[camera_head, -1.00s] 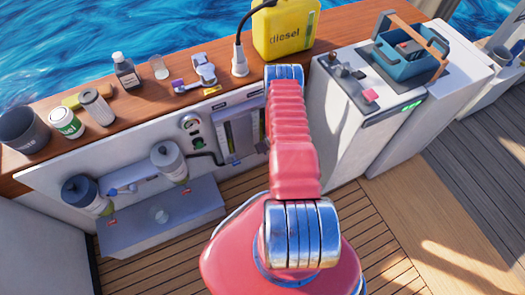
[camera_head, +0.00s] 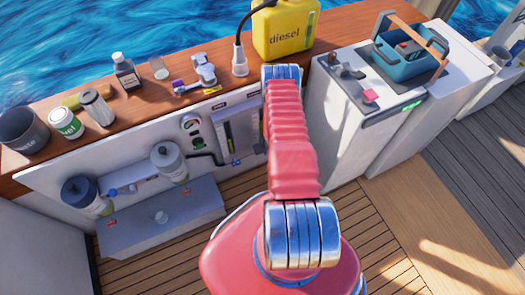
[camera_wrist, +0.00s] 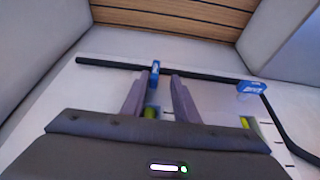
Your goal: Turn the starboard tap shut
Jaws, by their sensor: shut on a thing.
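A small blue tap handle (camera_wrist: 155,68) stands between the two grey fingers of my gripper (camera_wrist: 157,82) in the wrist view. My gripper is shut on it, near a black pipe. A second blue tap (camera_wrist: 252,87) is off to the right in that view, clear of the fingers. The lettering on the taps is too small to read, so I cannot tell their sides by name. In the head view the second tap (camera_head: 236,162) shows below the gauge panel (camera_head: 228,132). My arm hides my gripper and the held tap there.
The black pipe (camera_wrist: 112,64) runs along the white wall. Two grey-lidded filter canisters (camera_head: 168,160) stand left of the gauges. The wooden ledge (camera_head: 135,100) above carries bottles, cans and a yellow diesel can (camera_head: 283,32). A white console (camera_head: 350,125) is to the right.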

